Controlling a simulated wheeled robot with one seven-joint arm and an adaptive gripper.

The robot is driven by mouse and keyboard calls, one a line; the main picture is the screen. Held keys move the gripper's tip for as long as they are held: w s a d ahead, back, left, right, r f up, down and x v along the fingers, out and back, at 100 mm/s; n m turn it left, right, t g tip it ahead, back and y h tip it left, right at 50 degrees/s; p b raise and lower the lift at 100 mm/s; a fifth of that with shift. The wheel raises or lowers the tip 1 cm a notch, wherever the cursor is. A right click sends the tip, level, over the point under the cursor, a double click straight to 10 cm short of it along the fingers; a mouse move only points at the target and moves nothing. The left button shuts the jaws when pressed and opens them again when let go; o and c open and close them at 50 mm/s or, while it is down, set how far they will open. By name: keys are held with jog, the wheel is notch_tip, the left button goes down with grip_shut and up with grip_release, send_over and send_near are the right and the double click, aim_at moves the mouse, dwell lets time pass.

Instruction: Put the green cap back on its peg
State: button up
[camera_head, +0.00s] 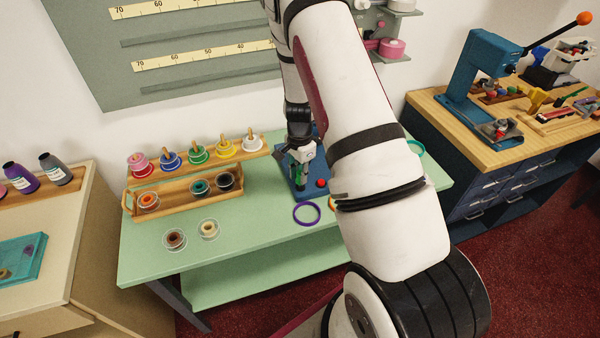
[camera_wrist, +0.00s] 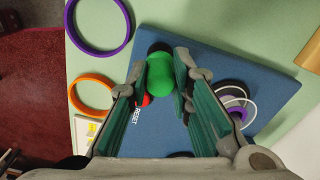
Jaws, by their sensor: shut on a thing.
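The green cap (camera_wrist: 160,74) is between the fingertips of my gripper (camera_wrist: 163,75) in the wrist view, and the fingers are shut on it. A blue board (camera_wrist: 208,72) lies below it on the counter. In the head view my gripper (camera_head: 300,172) is over the blue board (camera_head: 288,185), partly hidden by my own arm. A dark round thing (camera_wrist: 160,47) shows just beyond the cap. I cannot tell which peg is the cap's, nor whether the cap touches anything below.
A red button (camera_head: 321,183) is on the board, next to a "RESET" label. A purple ring (camera_head: 307,204) and an orange ring (camera_wrist: 73,95) lie by the board. Stacked rings (camera_wrist: 237,106) sit on its right. A wooden spool rack (camera_head: 180,199) stands left.

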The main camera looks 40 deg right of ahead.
jog(key=shift+f+b, duration=0.3)
jog(key=shift+f, duration=0.85)
jog(key=o, duration=0.8)
jog(key=shift+r, duration=0.15)
jog(key=shift+r+p, duration=0.6)
jog(key=shift+r, duration=2.8)
